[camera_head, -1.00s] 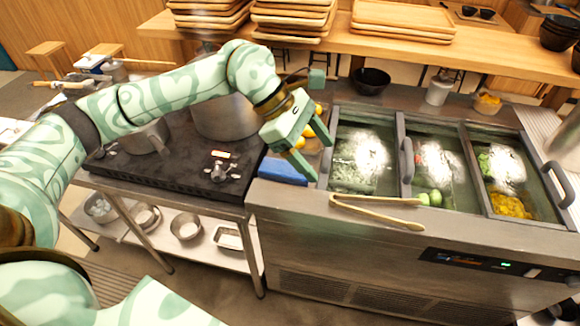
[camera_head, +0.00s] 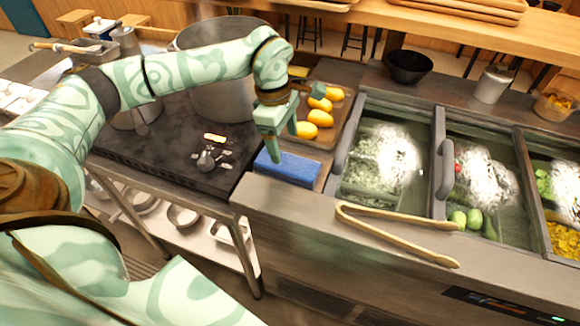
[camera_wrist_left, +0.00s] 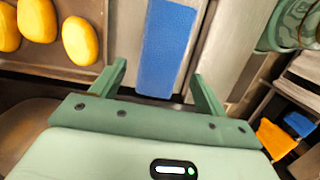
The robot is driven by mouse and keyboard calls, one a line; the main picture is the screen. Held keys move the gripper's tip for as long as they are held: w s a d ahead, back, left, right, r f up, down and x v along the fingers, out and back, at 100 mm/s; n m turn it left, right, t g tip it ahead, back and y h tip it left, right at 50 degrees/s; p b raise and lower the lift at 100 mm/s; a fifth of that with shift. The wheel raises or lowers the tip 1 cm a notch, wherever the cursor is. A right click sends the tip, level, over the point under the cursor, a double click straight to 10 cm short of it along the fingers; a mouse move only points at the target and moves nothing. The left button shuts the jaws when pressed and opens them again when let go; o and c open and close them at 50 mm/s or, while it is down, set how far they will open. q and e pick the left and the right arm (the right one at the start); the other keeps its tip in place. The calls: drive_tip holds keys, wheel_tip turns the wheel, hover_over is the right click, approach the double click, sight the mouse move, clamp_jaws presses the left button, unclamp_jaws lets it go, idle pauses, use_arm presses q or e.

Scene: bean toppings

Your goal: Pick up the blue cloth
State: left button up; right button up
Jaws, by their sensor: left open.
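The blue cloth (camera_head: 288,168) lies flat as a folded rectangle on the counter's front left corner, beside the tray of yellow items. In the left wrist view the blue cloth (camera_wrist_left: 166,45) runs lengthwise away from the jaws, lined up between the two fingers. My left gripper (camera_head: 283,158) is open with its fingers pointing down just above the cloth in the head view. In the wrist view the left gripper (camera_wrist_left: 160,78) shows nothing held, and the cloth's near end reaches between the fingertips. My right gripper is not in view.
A tray (camera_head: 341,117) of several yellow oblong items (camera_head: 320,118) sits right behind the cloth. Wooden tongs (camera_head: 395,235) lie on the counter's front edge by the topping bins (camera_head: 438,165). A large pot (camera_head: 222,98) stands on the black stove at left.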

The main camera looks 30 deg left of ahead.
sight(287, 161)
use_arm(q)
drive_tip(key=f, duration=0.2)
drive_tip(key=f+b, duration=0.1)
drive_tip(key=f, duration=0.1)
drive_tip(key=d+f, duration=0.1)
drive_tip(key=f, duration=0.1)
drive_tip(key=shift+f, duration=0.15)
drive_tip(key=c, duration=0.8)
